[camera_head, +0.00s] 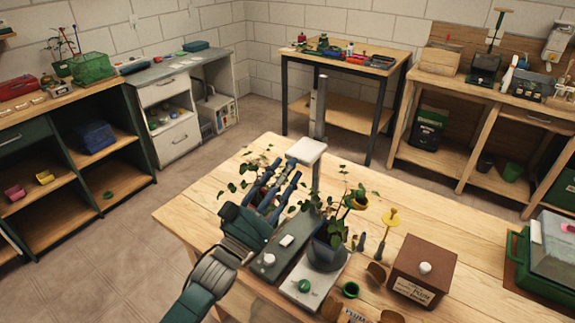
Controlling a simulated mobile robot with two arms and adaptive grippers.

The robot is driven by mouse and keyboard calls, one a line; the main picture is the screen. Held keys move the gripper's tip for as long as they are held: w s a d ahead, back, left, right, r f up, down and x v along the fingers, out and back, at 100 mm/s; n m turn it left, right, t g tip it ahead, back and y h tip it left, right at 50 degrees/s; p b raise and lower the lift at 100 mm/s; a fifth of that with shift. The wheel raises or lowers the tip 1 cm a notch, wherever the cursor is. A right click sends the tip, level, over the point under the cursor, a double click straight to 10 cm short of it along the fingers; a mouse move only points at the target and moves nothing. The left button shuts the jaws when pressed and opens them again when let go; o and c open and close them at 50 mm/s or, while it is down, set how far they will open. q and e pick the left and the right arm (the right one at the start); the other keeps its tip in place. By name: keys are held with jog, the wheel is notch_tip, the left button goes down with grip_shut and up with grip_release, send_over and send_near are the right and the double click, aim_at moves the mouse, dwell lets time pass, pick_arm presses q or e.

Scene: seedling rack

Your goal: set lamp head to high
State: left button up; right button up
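A lamp stands on the wooden table, with a tall grey post (318,112) and a flat white lamp head (306,150) to the left of the post's lower part. My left gripper (284,170) reaches over the table from the front left. Its two dark blue fingers are apart, with their tips just in front of and below the lamp head. Nothing shows clearly held between them, and I cannot tell whether they touch the head. Leaves partly hide the lower part of the lamp. My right gripper is out of view.
A leafy potted plant (328,246) stands close to the right of my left gripper. The table's left part (195,212) is clear.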

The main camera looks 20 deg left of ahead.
pick_arm(q)
jog(key=shift+w+d+r, duration=0.1)
jog(key=shift+w+r, duration=0.05)
jog(key=shift+w, duration=0.25)
jog(key=shift+c, duration=0.3)
grip_shut()
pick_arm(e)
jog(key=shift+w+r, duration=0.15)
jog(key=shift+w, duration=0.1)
pick_arm(q)
jog(key=shift+r, duration=0.1)
